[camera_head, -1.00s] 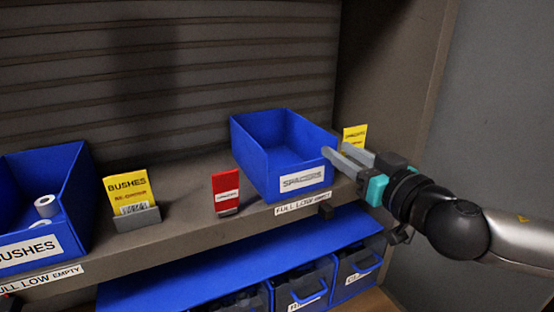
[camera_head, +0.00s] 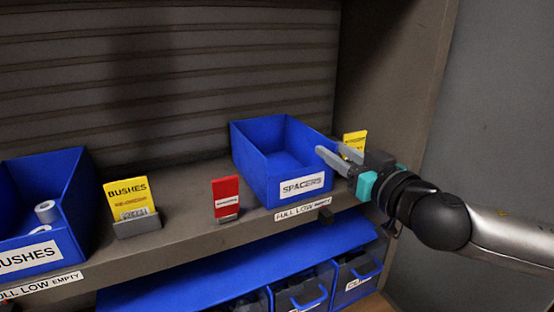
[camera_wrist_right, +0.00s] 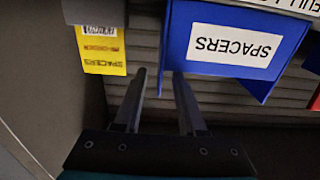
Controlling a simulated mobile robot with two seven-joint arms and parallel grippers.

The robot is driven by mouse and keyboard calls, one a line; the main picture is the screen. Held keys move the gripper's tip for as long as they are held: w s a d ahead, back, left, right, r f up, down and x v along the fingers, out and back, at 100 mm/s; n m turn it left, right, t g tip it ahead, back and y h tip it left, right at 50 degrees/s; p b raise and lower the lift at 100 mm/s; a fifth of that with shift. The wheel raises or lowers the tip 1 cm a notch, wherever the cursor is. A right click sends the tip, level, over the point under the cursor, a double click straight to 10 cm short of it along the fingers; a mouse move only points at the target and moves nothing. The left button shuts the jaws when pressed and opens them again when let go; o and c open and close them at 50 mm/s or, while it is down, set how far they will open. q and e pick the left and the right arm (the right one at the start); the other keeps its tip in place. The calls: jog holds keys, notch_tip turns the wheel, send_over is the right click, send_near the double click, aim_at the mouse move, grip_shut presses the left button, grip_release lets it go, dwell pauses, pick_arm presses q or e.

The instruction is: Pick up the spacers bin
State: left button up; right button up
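The spacers bin (camera_head: 250,167) is a blue open-topped box with a white "SPACERS" label, standing on the shelf right of centre. Its inside looks empty. Its label side also shows upside down in the right wrist view (camera_wrist_right: 183,45). My right gripper (camera_head: 331,154) comes in from the right at the bin's right wall, near its front corner. In the right wrist view the two fingers (camera_wrist_right: 159,72) stand apart with nothing between them, and the bin's side edge lines up with the gap. I cannot tell whether a finger touches the bin. My left gripper is not in view.
A yellow card (camera_head: 355,141) stands just behind the right gripper. A red card (camera_head: 226,196) stands left of the bin. Further left are a yellow "BUSHES" card (camera_head: 129,195) and the blue bushes bin (camera_head: 75,215). More blue bins (camera_head: 302,288) sit below the shelf.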

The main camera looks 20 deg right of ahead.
aim_at(326, 144)
jog(key=shift+w+r+p, duration=0.3)
jog(key=shift+w+p, duration=0.25)
jog(key=shift+w, duration=0.4)
jog(key=shift+w+a+f+p, duration=0.1)
jog(key=shift+w+a+p, duration=0.05)
jog(key=shift+w, duration=0.25)
jog(key=shift+w+a+f+p, duration=0.1)
jog(key=shift+w+p, duration=0.05)
jog(key=shift+w, duration=0.2)
jog(key=shift+c, duration=0.2)
grip_shut()
